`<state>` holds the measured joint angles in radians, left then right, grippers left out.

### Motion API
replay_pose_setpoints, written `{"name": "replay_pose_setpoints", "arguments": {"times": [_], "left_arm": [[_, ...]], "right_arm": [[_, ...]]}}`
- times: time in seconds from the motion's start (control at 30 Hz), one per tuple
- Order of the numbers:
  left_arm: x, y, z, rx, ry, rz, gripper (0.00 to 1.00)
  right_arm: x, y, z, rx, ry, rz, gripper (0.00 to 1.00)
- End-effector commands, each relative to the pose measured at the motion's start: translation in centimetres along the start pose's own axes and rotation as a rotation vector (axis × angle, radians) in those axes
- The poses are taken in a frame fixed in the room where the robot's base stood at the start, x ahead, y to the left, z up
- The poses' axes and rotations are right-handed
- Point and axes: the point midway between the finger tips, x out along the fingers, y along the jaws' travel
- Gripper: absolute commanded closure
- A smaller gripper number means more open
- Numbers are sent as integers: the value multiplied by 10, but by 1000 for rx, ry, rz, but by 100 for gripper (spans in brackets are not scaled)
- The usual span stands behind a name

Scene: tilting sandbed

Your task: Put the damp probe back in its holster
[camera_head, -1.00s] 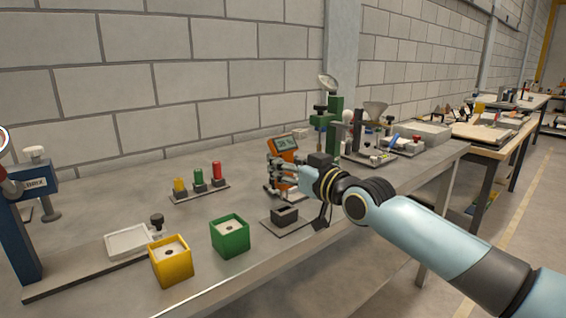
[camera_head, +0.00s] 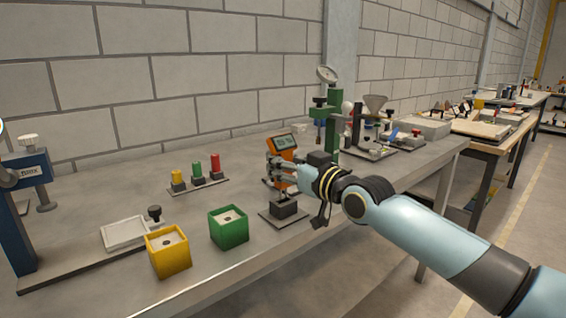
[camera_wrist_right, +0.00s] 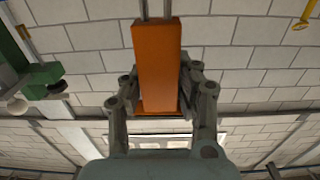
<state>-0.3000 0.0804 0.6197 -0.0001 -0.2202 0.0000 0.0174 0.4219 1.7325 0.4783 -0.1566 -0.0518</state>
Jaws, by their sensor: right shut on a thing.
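The damp probe (camera_head: 283,142) is an orange meter with a small grey-green display at its top. My right gripper (camera_head: 279,168) is shut around its body. In the right wrist view the orange body (camera_wrist_right: 158,60) sits between the two fingers, with two thin metal pins at one end. A dark open block on a flat plate, seemingly the holster (camera_head: 284,210), stands on the bench just in front of and below the gripper. The fingers hide part of the probe's lower body. I cannot tell whether the probe touches the block. My left gripper is not in view.
A green box (camera_head: 229,228) and a yellow box (camera_head: 168,251) stand left of the holster. Behind them is a rack of yellow, green and red plugs (camera_head: 198,172). A green stand (camera_head: 334,120) rises close behind my right wrist.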

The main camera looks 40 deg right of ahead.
Motion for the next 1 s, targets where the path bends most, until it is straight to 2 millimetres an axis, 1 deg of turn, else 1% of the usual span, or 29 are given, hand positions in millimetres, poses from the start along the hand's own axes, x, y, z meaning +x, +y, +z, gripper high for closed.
{"name": "replay_pose_setpoints", "arguments": {"times": [0.43,1.0], "left_arm": [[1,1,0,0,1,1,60],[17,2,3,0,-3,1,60]], "right_arm": [[0,0,1,0,1,0,94],[0,0,18,0,1,0,94]]}}
